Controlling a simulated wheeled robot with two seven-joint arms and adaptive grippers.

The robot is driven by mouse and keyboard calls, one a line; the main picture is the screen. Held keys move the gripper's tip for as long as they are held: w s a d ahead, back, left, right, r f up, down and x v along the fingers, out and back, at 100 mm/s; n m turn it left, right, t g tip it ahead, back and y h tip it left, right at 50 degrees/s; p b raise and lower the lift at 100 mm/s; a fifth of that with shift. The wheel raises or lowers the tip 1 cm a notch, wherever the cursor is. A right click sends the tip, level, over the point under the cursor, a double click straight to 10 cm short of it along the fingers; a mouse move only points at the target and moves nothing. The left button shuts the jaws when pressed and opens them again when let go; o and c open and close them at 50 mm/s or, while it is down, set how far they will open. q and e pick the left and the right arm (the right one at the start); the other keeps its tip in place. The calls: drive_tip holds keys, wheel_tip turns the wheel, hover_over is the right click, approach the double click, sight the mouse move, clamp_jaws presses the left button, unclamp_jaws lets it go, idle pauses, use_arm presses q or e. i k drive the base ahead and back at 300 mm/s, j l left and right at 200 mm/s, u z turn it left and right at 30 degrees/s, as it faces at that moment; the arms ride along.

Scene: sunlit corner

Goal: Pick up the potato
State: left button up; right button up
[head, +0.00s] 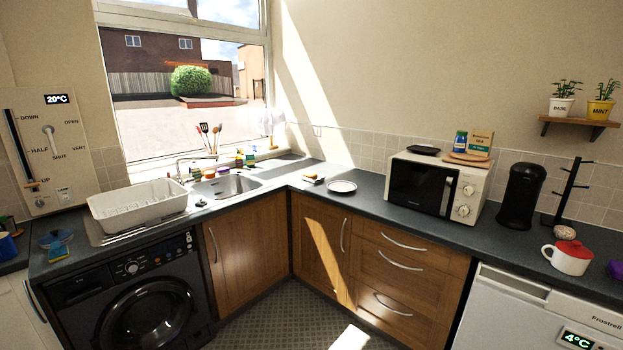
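A small rounded pale-brown object (564,233) sits on the dark worktop at the right. It looks like the potato, but it is too small to be sure. It lies by the foot of a black mug tree (567,195), behind a white pot with a red lid (568,257). Neither of my grippers shows in the head view.
A black bin-shaped appliance (521,196) and a white microwave (435,186) stand left of it. A purple object (616,270) is at the right edge. A white plate (342,186) lies near the corner. A dish rack (138,206) stands left of the sink (227,186).

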sight(312, 175)
drive_tip(key=i+l+u, duration=0.1)
drive_tip(key=i, duration=0.85)
drive_tip(key=i+l, duration=0.15)
drive_tip(key=i, duration=0.85)
drive_tip(key=j+u, duration=0.05)
